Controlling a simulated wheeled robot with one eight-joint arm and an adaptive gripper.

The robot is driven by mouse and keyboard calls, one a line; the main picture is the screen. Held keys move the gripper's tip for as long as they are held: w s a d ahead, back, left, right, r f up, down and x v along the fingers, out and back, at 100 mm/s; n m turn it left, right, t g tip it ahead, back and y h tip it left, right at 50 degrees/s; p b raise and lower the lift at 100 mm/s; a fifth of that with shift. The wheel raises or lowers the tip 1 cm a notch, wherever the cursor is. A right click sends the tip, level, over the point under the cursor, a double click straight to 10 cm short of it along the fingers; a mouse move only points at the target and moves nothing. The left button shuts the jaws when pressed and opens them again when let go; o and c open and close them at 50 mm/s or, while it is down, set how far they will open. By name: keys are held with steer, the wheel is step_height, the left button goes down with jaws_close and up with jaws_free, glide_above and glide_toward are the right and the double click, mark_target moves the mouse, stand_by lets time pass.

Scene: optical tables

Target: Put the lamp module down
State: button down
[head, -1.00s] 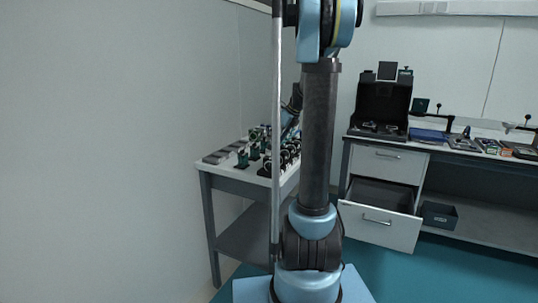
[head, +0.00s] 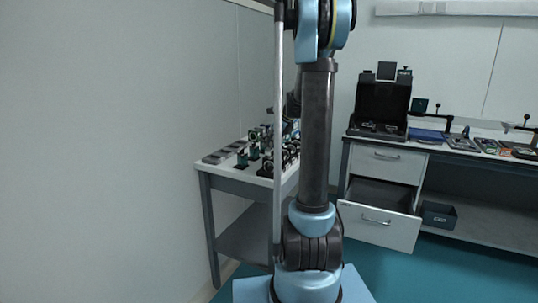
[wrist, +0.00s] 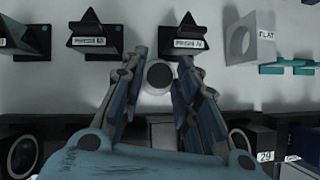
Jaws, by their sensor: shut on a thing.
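My gripper (wrist: 162,58) shows in the wrist view, its two fingers either side of a round grey piece with a dark centre. I take this piece to be the lamp module (wrist: 158,75), seen end-on; it is held between the fingers over a pale table top. Whether its base touches the table cannot be told. In the head view the gripper and the module are hidden behind my own arm.
In the wrist view, two dark prism mounts (wrist: 91,38) (wrist: 190,38) stand just beyond the fingertips, and a grey block labelled FLAT (wrist: 250,38) stands right. Several dark mounts line the near side. The head view shows the crowded side table (head: 232,178) and an open drawer (head: 378,222).

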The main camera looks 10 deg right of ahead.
step_height(320, 180, up, 10)
stand_by(0.7)
